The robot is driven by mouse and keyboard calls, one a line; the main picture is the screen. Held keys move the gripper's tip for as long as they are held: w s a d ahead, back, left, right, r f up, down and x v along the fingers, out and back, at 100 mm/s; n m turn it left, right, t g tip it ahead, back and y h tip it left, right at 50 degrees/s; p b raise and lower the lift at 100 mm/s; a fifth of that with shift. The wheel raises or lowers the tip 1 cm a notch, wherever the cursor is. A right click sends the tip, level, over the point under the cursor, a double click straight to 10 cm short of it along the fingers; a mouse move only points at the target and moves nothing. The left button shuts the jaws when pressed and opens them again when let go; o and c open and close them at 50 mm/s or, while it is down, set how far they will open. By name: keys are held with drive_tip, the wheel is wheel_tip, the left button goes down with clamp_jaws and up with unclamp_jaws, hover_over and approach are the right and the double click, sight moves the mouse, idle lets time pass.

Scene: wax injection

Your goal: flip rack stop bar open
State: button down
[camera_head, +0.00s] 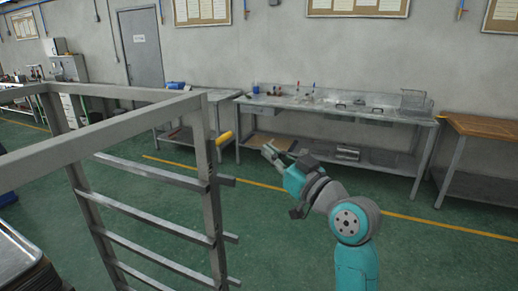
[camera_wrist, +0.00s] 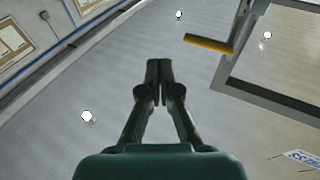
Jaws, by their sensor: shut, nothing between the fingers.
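A grey metal rack (camera_head: 205,150) with several side rails stands at the left in the head view. Its stop bar (camera_head: 224,138) shows as a short yellow piece sticking out from the rack's near right post. In the wrist view the yellow stop bar (camera_wrist: 208,44) lies up and right of my fingertips, joined to the grey rack frame (camera_wrist: 270,103). My gripper (camera_head: 268,150) is to the right of the bar in the head view, apart from it. In the wrist view my gripper (camera_wrist: 159,82) has its fingers together, with nothing between them.
A steel workbench (camera_head: 340,112) with bottles and small tools stands along the back wall. A wooden-topped table (camera_head: 480,127) is at the right. Stacked trays (camera_head: 18,255) are at the lower left. The green floor between rack and benches is clear.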

drive_tip(key=shift+s+d+f, duration=0.2)
drive_tip(key=shift+s+d, duration=0.1)
drive_tip(key=shift+d, duration=0.55)
drive_tip(key=shift+s+d+f, duration=0.15)
drive_tip(key=shift+s+d, duration=0.15)
drive_tip(key=shift+d, duration=0.55)
drive_tip(key=shift+s+d+f, duration=0.2)
drive_tip(key=shift+s+d, duration=0.1)
drive_tip(key=shift+d, duration=0.55)
